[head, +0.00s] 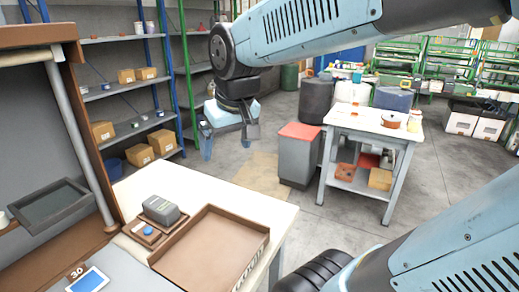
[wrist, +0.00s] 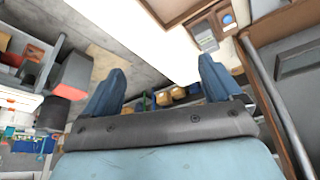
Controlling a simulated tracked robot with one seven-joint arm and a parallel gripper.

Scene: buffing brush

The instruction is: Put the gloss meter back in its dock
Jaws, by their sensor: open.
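The dark grey box-shaped gloss meter (head: 160,208) sits on the left side of the white bench, at or on a small brown base, probably the dock (head: 143,233), with a blue disc at its front. I cannot tell whether it is seated in it. In the wrist view the meter (wrist: 206,38) shows small at the top, beside the blue disc (wrist: 228,19). My gripper (head: 228,150) is open and empty, in the air beyond the bench's far edge, well apart from the meter. Its two fingers also show spread in the wrist view (wrist: 162,70).
An empty brown tray (head: 205,248) lies right of the meter. A blue-screened device (head: 88,280) lies in front. A wooden frame with a pole (head: 78,145) stands at left. Shelves with boxes are behind. A white cart (head: 370,125) and grey bin (head: 298,155) stand right.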

